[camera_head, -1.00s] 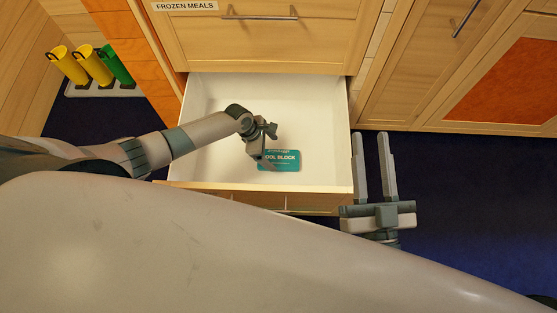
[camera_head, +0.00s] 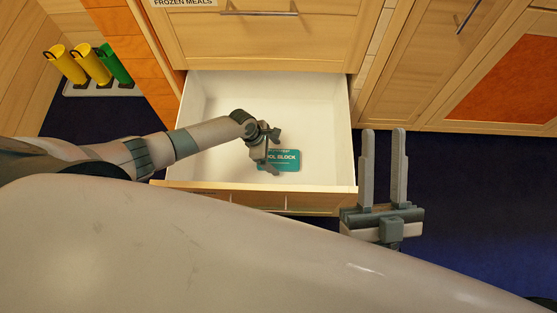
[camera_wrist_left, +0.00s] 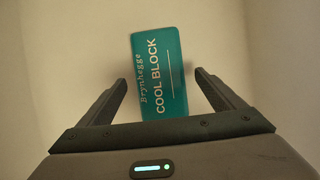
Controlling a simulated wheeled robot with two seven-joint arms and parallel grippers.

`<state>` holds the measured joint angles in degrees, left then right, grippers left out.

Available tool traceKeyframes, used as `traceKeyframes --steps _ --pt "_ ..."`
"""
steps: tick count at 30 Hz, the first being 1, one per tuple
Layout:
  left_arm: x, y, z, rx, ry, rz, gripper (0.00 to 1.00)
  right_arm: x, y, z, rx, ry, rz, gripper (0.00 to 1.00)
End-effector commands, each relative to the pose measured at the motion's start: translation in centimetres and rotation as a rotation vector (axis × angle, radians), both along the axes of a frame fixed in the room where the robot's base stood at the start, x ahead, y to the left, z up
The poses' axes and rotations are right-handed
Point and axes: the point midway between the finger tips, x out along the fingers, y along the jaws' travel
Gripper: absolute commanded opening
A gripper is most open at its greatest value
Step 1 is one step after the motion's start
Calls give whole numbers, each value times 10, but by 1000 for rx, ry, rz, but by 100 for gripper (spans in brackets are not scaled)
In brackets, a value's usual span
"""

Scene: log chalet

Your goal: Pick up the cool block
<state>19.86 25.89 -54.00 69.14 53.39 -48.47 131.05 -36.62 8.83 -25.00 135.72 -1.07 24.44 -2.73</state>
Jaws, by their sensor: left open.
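The cool block (camera_head: 285,159) is a flat teal block with white lettering, lying on the floor of the open white drawer (camera_head: 215,100). My left gripper (camera_head: 271,165) is inside the drawer, above the block and covering its left part. In the left wrist view the cool block (camera_wrist_left: 160,72) shows between the two open fingers of my left gripper (camera_wrist_left: 160,85), with its lower end reaching between them. Nothing is held there. My right gripper (camera_head: 383,140) is open and empty, outside the drawer at its right front corner.
A closed drawer front (camera_head: 262,35) labelled frozen meals stands above the open drawer. Wooden cabinets (camera_head: 450,70) are on the right. The dark blue floor at right is clear.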

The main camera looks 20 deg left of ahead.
Motion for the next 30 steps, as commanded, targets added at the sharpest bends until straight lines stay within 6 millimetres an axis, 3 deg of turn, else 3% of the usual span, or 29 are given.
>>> traceKeyframes --steps 3,9,23,30 --pt "2 -5 -14 0 -1 -1 88 4 -8 12 20 -86 -18 31" --pt "3 -8 -20 0 -1 0 88 6 -15 24 35 -145 -29 31" --pt "3 -8 -20 0 -1 0 88 6 -15 25 36 -146 -30 31" --pt "3 -8 -20 0 -1 0 31 6 -15 25 35 -145 -30 31"
